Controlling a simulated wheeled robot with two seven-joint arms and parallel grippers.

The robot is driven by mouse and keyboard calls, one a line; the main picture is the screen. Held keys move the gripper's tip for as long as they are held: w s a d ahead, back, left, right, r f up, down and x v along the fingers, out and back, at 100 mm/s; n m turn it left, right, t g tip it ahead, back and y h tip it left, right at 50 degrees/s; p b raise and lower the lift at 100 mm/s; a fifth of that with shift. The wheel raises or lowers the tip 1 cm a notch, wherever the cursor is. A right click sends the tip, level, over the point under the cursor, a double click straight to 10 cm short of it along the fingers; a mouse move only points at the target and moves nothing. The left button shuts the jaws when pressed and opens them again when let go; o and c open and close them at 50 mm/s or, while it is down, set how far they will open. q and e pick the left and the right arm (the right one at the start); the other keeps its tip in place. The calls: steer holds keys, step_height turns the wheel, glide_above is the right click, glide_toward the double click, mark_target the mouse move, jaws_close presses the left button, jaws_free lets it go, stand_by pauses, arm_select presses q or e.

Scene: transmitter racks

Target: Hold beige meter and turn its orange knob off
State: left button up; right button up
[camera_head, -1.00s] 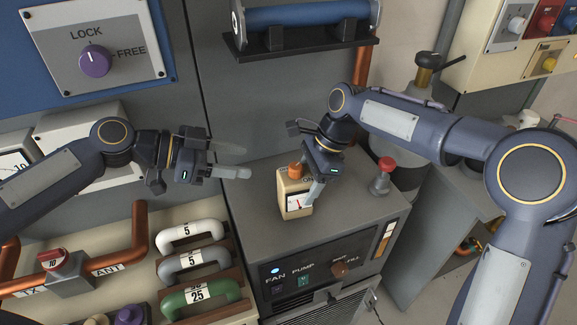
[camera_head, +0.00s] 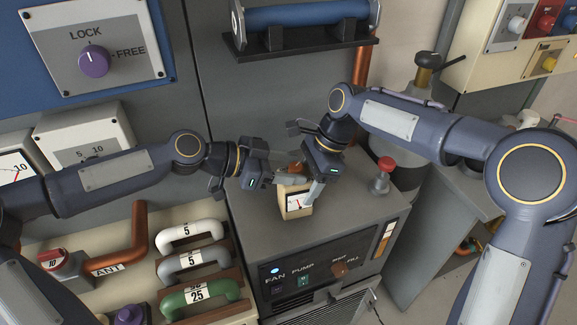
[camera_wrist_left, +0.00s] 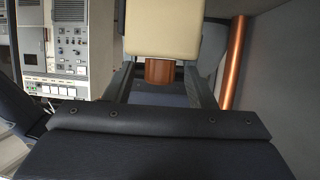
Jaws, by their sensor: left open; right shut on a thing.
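The beige meter (camera_head: 296,206) stands on top of the grey cabinet, its white dial facing front. My right gripper (camera_head: 312,190) is shut on the meter from the right. The orange knob (camera_head: 295,169) is on top of the meter, partly hidden by my left gripper (camera_head: 287,175). In the left wrist view the beige meter (camera_wrist_left: 162,28) is at the top, and the orange knob (camera_wrist_left: 160,72) lies between the open fingers of my left gripper (camera_wrist_left: 162,82). I cannot tell whether a finger touches the knob.
The grey cabinet top (camera_head: 350,215) has free room around the meter. A red-topped plunger (camera_head: 383,174) stands to the right. A blue handle bar (camera_head: 305,14) is mounted behind, above. White, grey and green handles (camera_head: 200,291) lie at lower left.

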arm_select(q)
steer(key=c, duration=1)
steer(key=shift+n+t, duration=0.3)
steer(key=n+t, duration=0.1)
steer(key=n+t+y, duration=0.2)
steer(key=shift+s+d, duration=0.25)
steer(key=shift+s, duration=0.1)
steer(key=shift+s+d+f+n+t+y, duration=0.15)
steer(key=shift+n+t+y, duration=0.35)
steer(key=shift+n+t, duration=0.2)
steer(key=shift+s+d+f+n+t+y, duration=0.1)
steer(key=shift+n+t+y, duration=0.4)
steer(key=shift+n+t, duration=0.15)
steer(key=shift+a+n+t+y, duration=0.15)
steer(key=shift+n+t+y, duration=0.2)
steer(key=shift+n+y, duration=0.3)
steer(key=shift+r, duration=0.1)
